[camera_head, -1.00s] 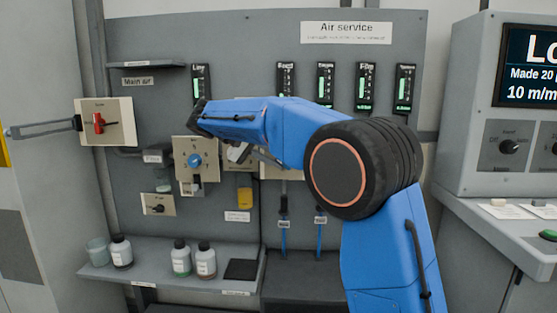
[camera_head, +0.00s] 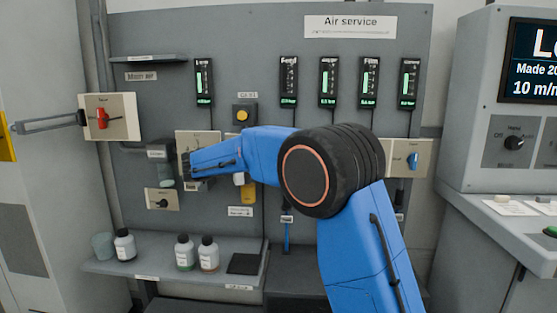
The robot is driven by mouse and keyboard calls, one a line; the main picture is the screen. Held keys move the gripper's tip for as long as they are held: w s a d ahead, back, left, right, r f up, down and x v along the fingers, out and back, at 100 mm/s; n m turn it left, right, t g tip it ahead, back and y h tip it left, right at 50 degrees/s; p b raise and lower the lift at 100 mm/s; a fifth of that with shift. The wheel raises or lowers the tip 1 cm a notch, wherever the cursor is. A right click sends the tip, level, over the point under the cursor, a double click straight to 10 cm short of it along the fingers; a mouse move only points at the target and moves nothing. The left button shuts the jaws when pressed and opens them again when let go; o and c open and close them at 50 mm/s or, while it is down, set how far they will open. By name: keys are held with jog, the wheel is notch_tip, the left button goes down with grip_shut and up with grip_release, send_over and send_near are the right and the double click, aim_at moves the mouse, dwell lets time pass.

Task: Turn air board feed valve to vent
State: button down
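The grey air board (camera_head: 455,60), signed "Air service" (camera_head: 350,25), stands ahead of me. A gauge that seems labelled "Feed" (camera_head: 289,85) is on it. My blue arm (camera_head: 250,150) crosses in front of the board below this gauge and hides the place under it, so I see no feed valve or handle position. My arm's visible dark end (camera_head: 185,165) lies over a pale valve plate (camera_head: 192,138).
A red-handled valve (camera_head: 102,117) is at left and a blue-handled valve (camera_head: 413,161) at right. A yellow button box (camera_head: 244,115) sits above my arm. Bottles (camera_head: 184,252) and a beaker (camera_head: 102,246) stand on the lower shelf (camera_head: 150,269). A console (camera_head: 500,150) stands at right.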

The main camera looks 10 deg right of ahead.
dwell(0.4)
jog(key=c, duration=1.7)
grip_release()
